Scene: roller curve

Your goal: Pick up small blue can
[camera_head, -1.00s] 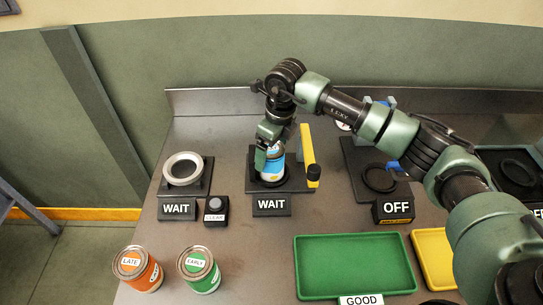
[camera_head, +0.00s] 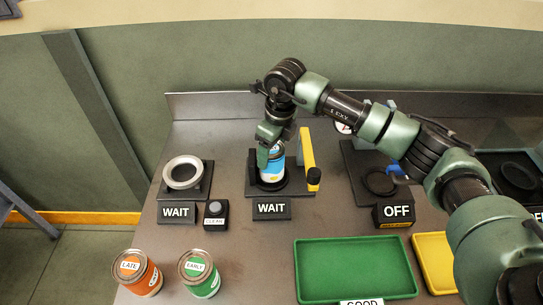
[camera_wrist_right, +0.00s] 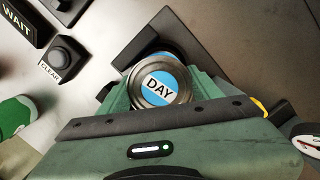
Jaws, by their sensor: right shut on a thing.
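The small blue can (camera_head: 272,168) has a blue and white side and stands upright on the black stand (camera_head: 301,188) behind the middle WAIT sign. Its lid, marked DAY, also shows in the right wrist view (camera_wrist_right: 160,85). My right gripper (camera_head: 270,150) reaches down over the can and is shut on it. In the right wrist view the green fingers (camera_wrist_right: 160,95) lie on both sides of the can. I cannot tell whether the can's base is clear of the stand. My left gripper is not in view.
A yellow upright bar (camera_head: 307,150) stands just right of the can. An orange LATE can (camera_head: 139,276) and a green EARLY can (camera_head: 200,275) stand at front left. A green tray (camera_head: 355,268) and a yellow tray (camera_head: 436,260) are empty. A CLEAR button (camera_head: 215,209) stands left of the WAIT sign (camera_head: 271,209).

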